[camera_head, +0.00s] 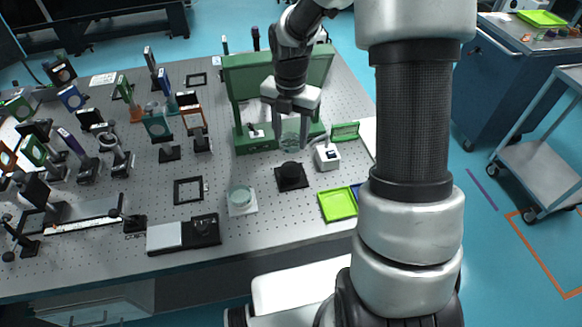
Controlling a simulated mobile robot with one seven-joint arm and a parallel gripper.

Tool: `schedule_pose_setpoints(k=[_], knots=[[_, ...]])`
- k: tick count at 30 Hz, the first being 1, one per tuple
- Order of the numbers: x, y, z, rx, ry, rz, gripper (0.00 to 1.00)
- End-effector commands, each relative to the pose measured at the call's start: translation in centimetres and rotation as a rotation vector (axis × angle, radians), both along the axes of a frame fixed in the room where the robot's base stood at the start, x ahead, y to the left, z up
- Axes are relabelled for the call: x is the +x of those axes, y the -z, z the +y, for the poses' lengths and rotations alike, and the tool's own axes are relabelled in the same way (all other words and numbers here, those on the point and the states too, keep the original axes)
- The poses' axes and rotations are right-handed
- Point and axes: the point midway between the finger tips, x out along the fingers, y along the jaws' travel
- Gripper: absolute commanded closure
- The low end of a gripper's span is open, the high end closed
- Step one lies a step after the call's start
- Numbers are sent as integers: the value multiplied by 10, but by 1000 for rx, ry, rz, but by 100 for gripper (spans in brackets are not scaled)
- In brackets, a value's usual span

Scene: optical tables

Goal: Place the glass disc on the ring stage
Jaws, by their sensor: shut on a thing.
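My gripper (291,134) points down in front of the green frame, above the optical table. Its fingers are shut on the glass disc (291,141), which looks clear and faintly green and is hard to make out against the green base behind it. A short round black stage on a square black base (291,180) stands just nearer than the gripper; it looks like the ring stage. The disc appears above and behind it, apart from it. The opening in its top is too small to make out.
A pale green round piece (241,195) lies on a white square plate to the left. A white block (327,156) stands close right of the gripper, and a lime tray (338,204) lies nearer. The green frame (245,80) rises behind. Optics posts crowd the left.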

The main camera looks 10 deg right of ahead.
Motion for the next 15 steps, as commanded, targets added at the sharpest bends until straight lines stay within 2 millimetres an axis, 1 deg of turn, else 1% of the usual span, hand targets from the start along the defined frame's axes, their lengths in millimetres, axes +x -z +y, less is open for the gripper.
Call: schedule_pose_setpoints(k=[3, 7, 9, 15], knots=[[-1, 22, 0, 0, -18, 6, 81], [-2, 46, 0, 0, -17, 6, 81], [-1, 54, 0, -1, -16, 4, 81], [-1, 69, 0, -1, -15, 4, 81]])
